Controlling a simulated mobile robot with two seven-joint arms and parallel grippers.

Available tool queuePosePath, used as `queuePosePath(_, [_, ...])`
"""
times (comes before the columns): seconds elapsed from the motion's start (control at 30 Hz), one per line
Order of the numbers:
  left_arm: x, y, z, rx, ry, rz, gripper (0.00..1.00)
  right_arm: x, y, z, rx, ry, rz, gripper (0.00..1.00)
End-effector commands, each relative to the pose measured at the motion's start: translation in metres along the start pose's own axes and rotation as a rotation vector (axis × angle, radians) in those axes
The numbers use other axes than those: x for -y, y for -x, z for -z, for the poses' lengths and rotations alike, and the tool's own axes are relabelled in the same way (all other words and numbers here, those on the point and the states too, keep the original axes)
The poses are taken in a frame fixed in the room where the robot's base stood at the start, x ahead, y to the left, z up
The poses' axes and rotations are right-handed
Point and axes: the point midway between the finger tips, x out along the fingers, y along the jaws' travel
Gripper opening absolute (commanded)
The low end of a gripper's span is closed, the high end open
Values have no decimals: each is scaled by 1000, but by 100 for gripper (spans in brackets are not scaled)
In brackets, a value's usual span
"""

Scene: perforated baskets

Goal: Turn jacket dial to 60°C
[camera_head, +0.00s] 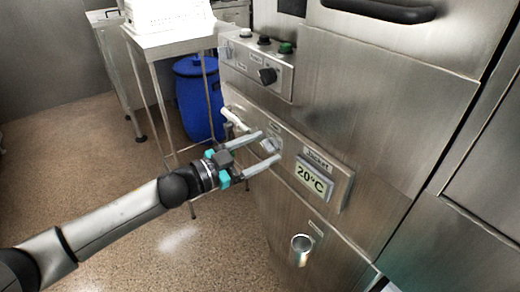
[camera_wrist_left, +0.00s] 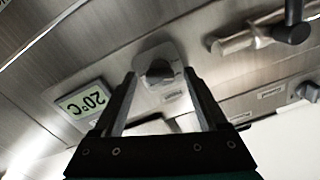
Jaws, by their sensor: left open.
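The jacket dial (camera_head: 270,145) is a small knob on a light plate on the steel front panel, left of the display. In the wrist view the dial (camera_wrist_left: 158,71) is a dark knob that shows between the fingertips. My left gripper (camera_head: 266,148) is open, with its two fingers pointing at the panel on either side of the dial. Whether the fingers touch the knob, I cannot tell. The Jacket display (camera_head: 311,180) reads 20°C; it also shows upside down in the wrist view (camera_wrist_left: 86,102). My right gripper is not in view.
A control box (camera_head: 257,65) with buttons and a black knob sits above. A pale handle (camera_head: 235,119) juts out left of the dial, and a metal cup-shaped fitting (camera_head: 301,249) below. A blue drum (camera_head: 198,98) stands behind a steel table. Floor on the left is clear.

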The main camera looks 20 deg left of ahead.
Motion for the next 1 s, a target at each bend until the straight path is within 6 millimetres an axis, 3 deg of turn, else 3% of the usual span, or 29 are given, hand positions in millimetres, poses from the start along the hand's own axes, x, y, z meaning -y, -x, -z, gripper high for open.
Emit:
queuePosePath(0.13, [0,0,0,0,0,0,74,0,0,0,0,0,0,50])
queuePosePath(0.8, [0,0,0,0,0,0,0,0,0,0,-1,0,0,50])
queuePosePath(1.0, [0,0,0,0,-2,0,0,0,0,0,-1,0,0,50])
